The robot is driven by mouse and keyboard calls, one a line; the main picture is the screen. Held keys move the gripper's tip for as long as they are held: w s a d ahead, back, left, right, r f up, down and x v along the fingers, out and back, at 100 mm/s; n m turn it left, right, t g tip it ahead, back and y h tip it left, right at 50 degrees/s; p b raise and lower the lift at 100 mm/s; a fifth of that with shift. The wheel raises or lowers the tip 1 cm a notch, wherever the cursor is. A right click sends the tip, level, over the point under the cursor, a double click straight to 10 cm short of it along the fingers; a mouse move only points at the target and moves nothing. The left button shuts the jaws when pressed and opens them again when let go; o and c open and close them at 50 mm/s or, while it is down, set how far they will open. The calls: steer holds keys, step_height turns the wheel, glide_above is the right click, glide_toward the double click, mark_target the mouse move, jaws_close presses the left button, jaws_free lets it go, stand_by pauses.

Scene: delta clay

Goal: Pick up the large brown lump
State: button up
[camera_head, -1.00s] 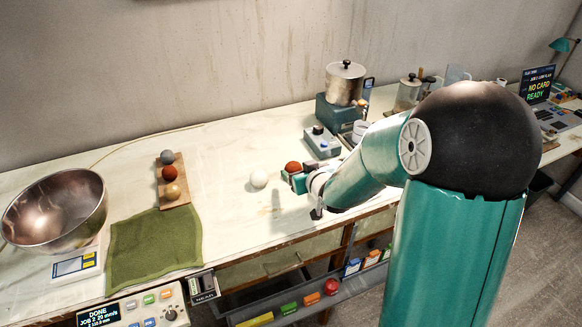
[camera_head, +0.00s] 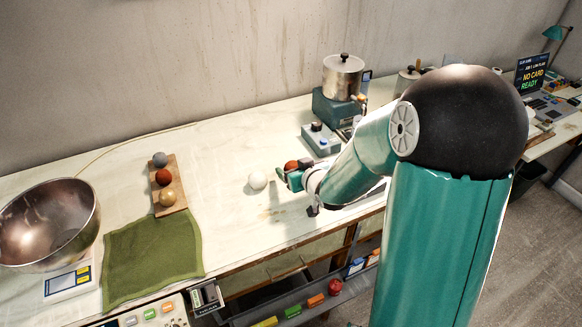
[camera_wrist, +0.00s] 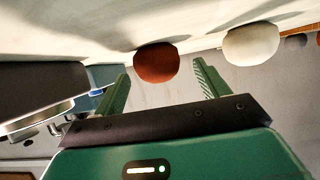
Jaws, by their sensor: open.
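The large brown lump (camera_head: 291,166) is a rounded reddish-brown ball on the pale bench, partly hidden by my gripper (camera_head: 283,179) in the head view. In the wrist view the lump (camera_wrist: 156,62) sits just ahead of my open gripper (camera_wrist: 161,69), at the gap between the two green fingertips and nearer the left one in the picture. No clear contact with the fingers shows.
A white lump (camera_head: 258,180) lies close by on the left. A wooden board (camera_head: 179,188) holds three small balls. A blue-grey device (camera_head: 321,141) and a metal pot (camera_head: 343,77) on a teal base stand behind. Bench between the white lump and board is clear.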

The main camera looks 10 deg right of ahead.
steer(key=shift+s+d+r, duration=0.1)
steer(key=shift+s, duration=0.15)
steer(key=shift+w, duration=0.2)
steer(key=c, duration=0.6)
steer(key=shift+s, duration=0.1)
steer(key=c, duration=0.6)
